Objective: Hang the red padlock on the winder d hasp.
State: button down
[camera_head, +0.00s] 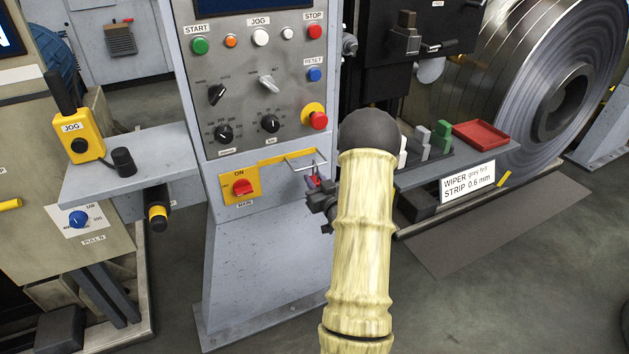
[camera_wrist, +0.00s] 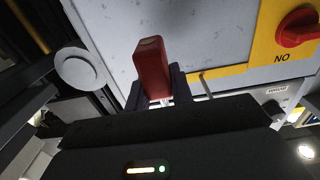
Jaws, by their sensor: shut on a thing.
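My gripper (camera_head: 318,196) is shut on the red padlock (camera_wrist: 152,68) and holds it close to the front of the grey control cabinet. In the wrist view the padlock's red body stands up between my two dark fingers (camera_wrist: 160,88). In the head view only a small red bit of the padlock (camera_head: 315,181) shows. A thin metal hasp (camera_head: 303,163) sticks out from the yellow plate right beside the gripper. In the wrist view a metal rod (camera_wrist: 205,84) shows just right of the padlock. I cannot tell whether the shackle touches or passes through the hasp.
The red MAIN switch (camera_head: 242,187) sits left of the hasp on its yellow plate (camera_head: 228,196). The red emergency stop (camera_head: 317,118) projects above. A shelf with a red tray (camera_head: 480,134) and colored padlock-like pieces (camera_head: 441,136) is at right. A grey side shelf (camera_head: 130,165) is at left.

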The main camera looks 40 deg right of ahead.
jog(key=shift+a+f+b, duration=0.1)
jog(key=shift+f+b, duration=0.2)
jog(key=shift+f, duration=0.1)
jog(key=c, duration=1.1)
grip_release()
jog(key=shift+c, duration=0.2)
jog(key=p+v, duration=0.1)
jog(key=v, duration=1.6)
jog(key=shift+s+p, duration=0.15)
jog(key=shift+p, duration=0.15)
